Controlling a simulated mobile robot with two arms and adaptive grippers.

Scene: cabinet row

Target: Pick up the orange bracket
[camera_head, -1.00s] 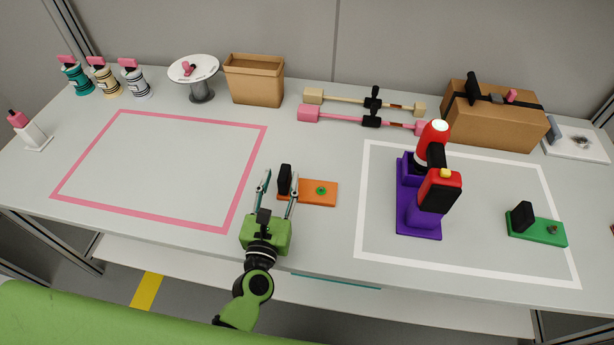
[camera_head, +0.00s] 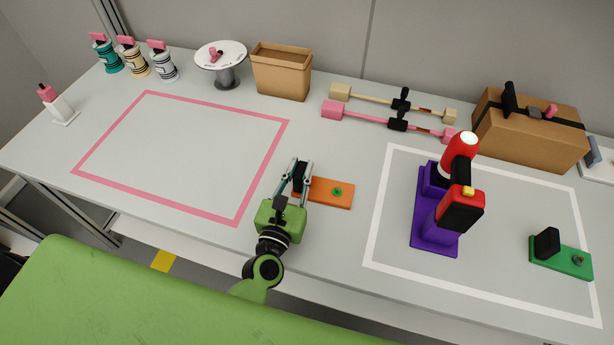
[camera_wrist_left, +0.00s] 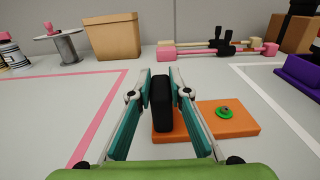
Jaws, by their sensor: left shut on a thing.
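The orange bracket (camera_head: 328,193) is a flat orange plate with an upright black block (camera_head: 299,176) at its left end and a green round knob (camera_head: 337,191) on its right part. It lies on the grey table between the pink and white outlines. My left gripper (camera_head: 297,178) is shut on the black block, one finger on each side. In the left wrist view the block (camera_wrist_left: 162,103) stands between the teal fingers, and the orange plate (camera_wrist_left: 240,123) looks flat on the table. My right gripper is not in view.
A purple stand with a red tool (camera_head: 436,215) is inside the white outline (camera_head: 375,230). A green bracket (camera_head: 562,260) is at the right. Pink and tan bars (camera_head: 395,115), cardboard boxes (camera_head: 281,75) and a spool (camera_head: 224,68) stand behind. The pink outline (camera_head: 190,205) is empty.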

